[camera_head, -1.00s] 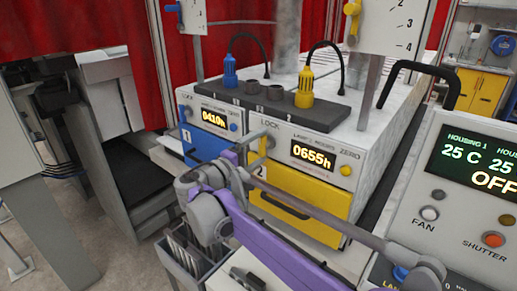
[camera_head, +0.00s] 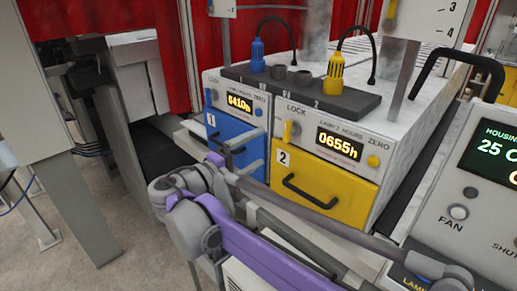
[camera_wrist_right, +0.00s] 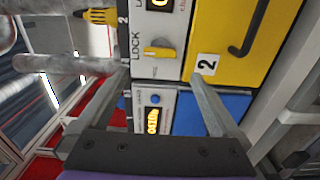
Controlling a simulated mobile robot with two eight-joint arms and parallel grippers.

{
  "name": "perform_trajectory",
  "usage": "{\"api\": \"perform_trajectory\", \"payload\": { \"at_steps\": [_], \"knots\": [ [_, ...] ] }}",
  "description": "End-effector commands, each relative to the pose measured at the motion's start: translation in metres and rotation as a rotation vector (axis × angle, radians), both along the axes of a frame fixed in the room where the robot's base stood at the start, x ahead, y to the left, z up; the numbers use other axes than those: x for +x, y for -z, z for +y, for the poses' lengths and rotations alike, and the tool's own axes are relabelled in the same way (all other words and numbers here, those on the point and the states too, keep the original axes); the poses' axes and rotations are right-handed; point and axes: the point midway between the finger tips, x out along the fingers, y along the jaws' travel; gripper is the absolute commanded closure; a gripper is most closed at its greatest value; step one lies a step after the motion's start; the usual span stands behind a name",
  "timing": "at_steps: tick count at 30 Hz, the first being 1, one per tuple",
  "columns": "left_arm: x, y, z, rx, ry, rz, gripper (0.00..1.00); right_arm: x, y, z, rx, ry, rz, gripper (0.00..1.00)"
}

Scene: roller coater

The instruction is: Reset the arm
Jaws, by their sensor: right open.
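My right arm, purple and grey, crosses the lower part of the head view. Its right gripper (camera_head: 241,157) is in front of the blue drawer (camera_head: 218,131) marked 1, with part of that drawer hidden. In the right wrist view the two fingers of the right gripper (camera_wrist_right: 160,80) are spread apart with nothing between them. Beyond them show the yellow lock lever (camera_wrist_right: 158,53), the blue drawer (camera_wrist_right: 235,103) and the yellow drawer (camera_wrist_right: 245,40) marked 2. My left gripper is not in view.
The white lamp unit has displays reading 0410h and 0655h (camera_head: 340,145). Blue (camera_head: 257,55) and yellow (camera_head: 334,75) plugs stand on its dark top strip. A control panel (camera_head: 470,190) with a FAN button is at the right. Bare floor (camera_head: 110,200) shows at lower left.

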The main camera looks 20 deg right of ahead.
Motion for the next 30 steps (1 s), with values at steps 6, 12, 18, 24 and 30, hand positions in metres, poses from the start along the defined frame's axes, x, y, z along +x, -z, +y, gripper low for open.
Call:
{"api": "perform_trajectory", "payload": {
  "at_steps": [6,12,18,24,30],
  "knots": [
    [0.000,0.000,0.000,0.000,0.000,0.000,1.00,0.000,0.000,0.000,0.000,0.000,0.000,0.00],
    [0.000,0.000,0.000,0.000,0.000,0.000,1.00,-0.008,0.012,-0.010,0.048,0.001,0.024,0.00],
    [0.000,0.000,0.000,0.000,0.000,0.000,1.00,-0.066,0.100,-0.047,0.393,-0.011,0.140,0.00],
    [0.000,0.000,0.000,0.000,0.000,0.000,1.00,-0.150,0.212,-0.036,0.898,-0.044,0.163,0.00],
    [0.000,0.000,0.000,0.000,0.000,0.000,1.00,-0.208,0.282,0.008,1.325,-0.076,0.048,0.00]
  ]
}}
